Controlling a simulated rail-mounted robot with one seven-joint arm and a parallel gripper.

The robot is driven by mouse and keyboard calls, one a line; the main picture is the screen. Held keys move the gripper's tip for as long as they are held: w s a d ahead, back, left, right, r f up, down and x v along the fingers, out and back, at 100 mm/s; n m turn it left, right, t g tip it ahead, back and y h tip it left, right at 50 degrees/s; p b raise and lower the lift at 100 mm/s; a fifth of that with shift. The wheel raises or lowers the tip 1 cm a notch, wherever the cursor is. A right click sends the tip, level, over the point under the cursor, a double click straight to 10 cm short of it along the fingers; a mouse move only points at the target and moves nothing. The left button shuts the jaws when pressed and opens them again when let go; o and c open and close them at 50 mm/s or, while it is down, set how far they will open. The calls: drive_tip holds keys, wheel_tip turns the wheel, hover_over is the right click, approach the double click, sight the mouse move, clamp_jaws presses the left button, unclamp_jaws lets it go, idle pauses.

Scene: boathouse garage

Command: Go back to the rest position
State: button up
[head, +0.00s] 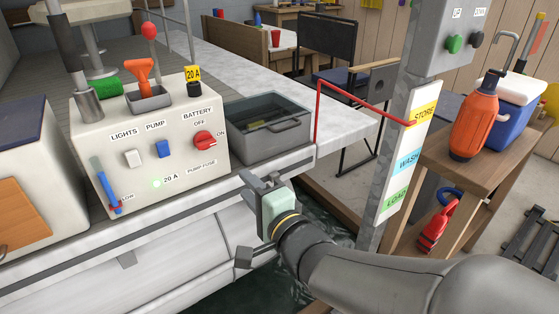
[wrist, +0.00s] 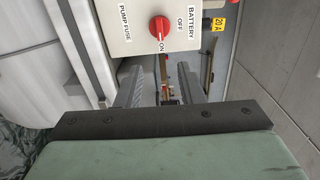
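My gripper (head: 262,182) hangs in the air in front of the white control panel (head: 120,140), right of and below its red battery knob (head: 205,138). In the wrist view my gripper (wrist: 160,85) is open, with a clear gap between its two grey fingers and nothing held. The red knob (wrist: 160,27) lies beyond the fingertips, apart from them, its handle by the ON label. The blue pump switch (head: 163,149) and white lights switch (head: 133,158) are left of the knob.
A grey open bin (head: 268,128) sits right of the panel. A post (head: 405,150) with STORE, WASH and LOAD signs and a red bar (head: 365,92) stand to the right. A wooden stand (head: 470,170) holds an orange bottle (head: 474,115) and blue cooler (head: 510,120). Water lies below.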

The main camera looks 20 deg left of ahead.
drive_tip(key=shift+d, duration=0.1)
drive_tip(key=w+d+r+n+h+p, duration=0.1)
drive_tip(key=w+d+h+p, duration=0.2)
drive_tip(key=d+h+p, duration=0.45)
drive_tip(key=w+d+r+n+h+p, duration=0.1)
drive_tip(key=w+d+h+p, duration=0.25)
drive_tip(key=d, duration=0.75)
drive_tip(key=s+d+r+n+g+h+p, duration=0.2)
drive_tip(key=s+d+g+p, duration=0.2)
drive_tip(key=s+d, duration=0.4)
drive_tip(key=s+d+r+n+g+h+p, duration=0.1)
drive_tip(key=s+d+r+n+g+p, duration=0.1)
drive_tip(key=s+d+g+p, duration=0.3)
drive_tip(key=s+d+n+p, duration=0.1)
drive_tip(key=s+d, duration=0.2)
drive_tip(key=shift+d+g+h, duration=0.2)
drive_tip(key=shift+g+h, duration=0.1)
drive_tip(key=shift+h, duration=0.1)
drive_tip(key=shift+w+r, duration=0.1)
